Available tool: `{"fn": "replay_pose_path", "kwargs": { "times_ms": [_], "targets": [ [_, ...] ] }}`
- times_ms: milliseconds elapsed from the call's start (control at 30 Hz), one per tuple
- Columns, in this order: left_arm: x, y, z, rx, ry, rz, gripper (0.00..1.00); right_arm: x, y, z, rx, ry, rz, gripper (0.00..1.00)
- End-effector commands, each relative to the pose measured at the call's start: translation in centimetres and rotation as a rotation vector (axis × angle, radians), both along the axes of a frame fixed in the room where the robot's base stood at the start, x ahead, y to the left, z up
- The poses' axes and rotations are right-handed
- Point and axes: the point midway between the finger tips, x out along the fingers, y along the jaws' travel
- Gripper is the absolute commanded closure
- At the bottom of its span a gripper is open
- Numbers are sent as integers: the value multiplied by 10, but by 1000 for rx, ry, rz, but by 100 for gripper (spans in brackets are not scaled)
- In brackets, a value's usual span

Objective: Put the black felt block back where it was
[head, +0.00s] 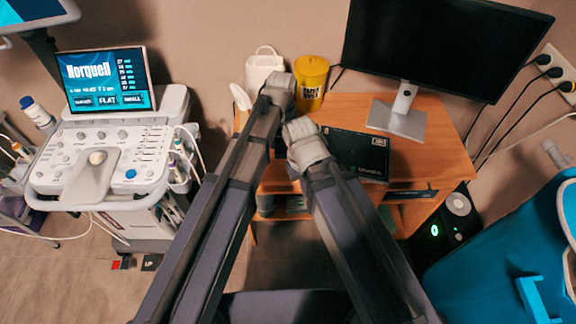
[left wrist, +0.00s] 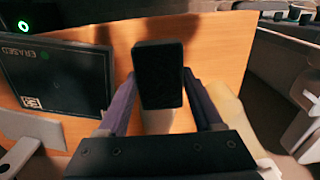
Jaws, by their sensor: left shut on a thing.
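The black felt block (left wrist: 158,75) stands out dark between the two fingers of my left gripper (left wrist: 160,92) in the left wrist view. The fingers are shut on its sides, and the orange wooden desk top (left wrist: 215,45) lies behind it. In the head view my left gripper (head: 280,88) is over the back left part of the desk, by the white jug and the yellow tub. There its wrist hides the fingers and the block. My right gripper (head: 305,142) is over the desk, left of a flat black case. Its fingers are hidden.
The flat black case (head: 360,155) lies on the desk (head: 425,150). A yellow tub (head: 311,78) and a white jug (head: 262,68) stand at the back left. A monitor (head: 440,40) stands at the back right. A scanner console (head: 105,160) is left and blue furniture (head: 510,250) right.

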Motion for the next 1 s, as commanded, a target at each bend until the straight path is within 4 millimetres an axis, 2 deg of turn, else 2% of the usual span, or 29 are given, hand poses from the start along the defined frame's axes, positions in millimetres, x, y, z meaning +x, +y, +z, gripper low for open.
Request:
{"fn": "replay_pose_path", "kwargs": {
  "times_ms": [167,433,533,767,1000],
  "targets": [
    [0,0,-16,0,0,0,77,0,0,-16,0,0,0,100],
    [0,0,-58,0,0,0,77,0,0,-58,0,0,0,100],
    [0,0,-64,0,0,0,77,0,0,-64,0,0,0,100],
    [0,0,-66,0,0,0,77,0,0,-66,0,0,0,100],
    [0,0,-94,0,0,0,77,0,0,-94,0,0,0,100]
  ]
}}
